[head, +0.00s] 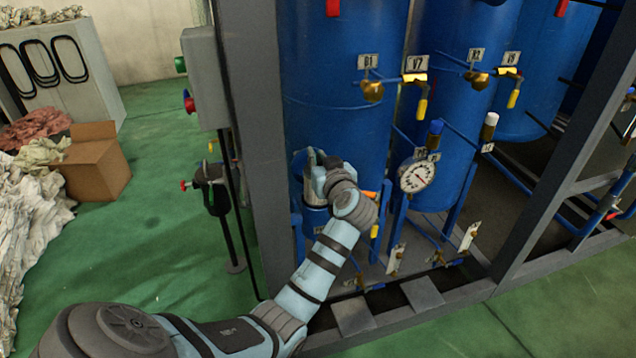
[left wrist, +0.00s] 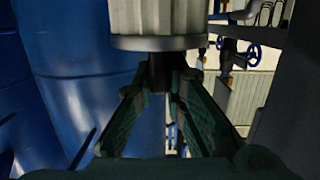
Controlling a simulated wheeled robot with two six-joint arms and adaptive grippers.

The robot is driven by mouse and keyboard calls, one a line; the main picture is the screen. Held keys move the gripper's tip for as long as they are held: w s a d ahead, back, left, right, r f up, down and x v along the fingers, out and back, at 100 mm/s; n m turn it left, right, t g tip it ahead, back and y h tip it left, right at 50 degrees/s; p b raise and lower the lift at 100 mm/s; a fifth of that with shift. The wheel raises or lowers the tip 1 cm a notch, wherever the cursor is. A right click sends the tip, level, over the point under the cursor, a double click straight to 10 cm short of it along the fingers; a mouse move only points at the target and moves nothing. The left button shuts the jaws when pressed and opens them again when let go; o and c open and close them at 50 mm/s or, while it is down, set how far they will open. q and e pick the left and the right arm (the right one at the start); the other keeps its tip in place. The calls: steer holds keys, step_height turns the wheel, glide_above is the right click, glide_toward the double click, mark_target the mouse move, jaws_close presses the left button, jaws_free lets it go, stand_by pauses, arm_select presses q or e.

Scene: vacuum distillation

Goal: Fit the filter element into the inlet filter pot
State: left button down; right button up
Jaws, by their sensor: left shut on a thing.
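The filter element (left wrist: 160,20) is a pale pleated cylinder with a grey end cap and a dark stub below it, seen in the left wrist view. My left gripper (left wrist: 160,85) is shut on the dark stub, one finger on each side. In the head view my left gripper (head: 318,172) is in front of the large blue tank, at the inlet filter pot (head: 315,218), a small blue cylinder partly hidden by my wrist. A pale sliver of the element (head: 311,157) shows beside the gripper. I cannot tell whether the element touches the pot. My right gripper is out of view.
Tall blue tanks (head: 340,70) with valves stand behind a grey frame (head: 250,130). A pressure gauge (head: 417,176) is right of my wrist. A control box (head: 205,78) is on the frame's left.

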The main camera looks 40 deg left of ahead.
arm_select(q)
step_height(320, 180, down, 4)
steer(key=shift+f+b, duration=0.25)
steer(key=shift+b, duration=0.35)
steer(key=shift+f+b, duration=0.6)
steer(key=shift+f, duration=0.05)
steer(key=c, duration=1.7)
jaws_free()
steer(key=shift+o, duration=0.2)
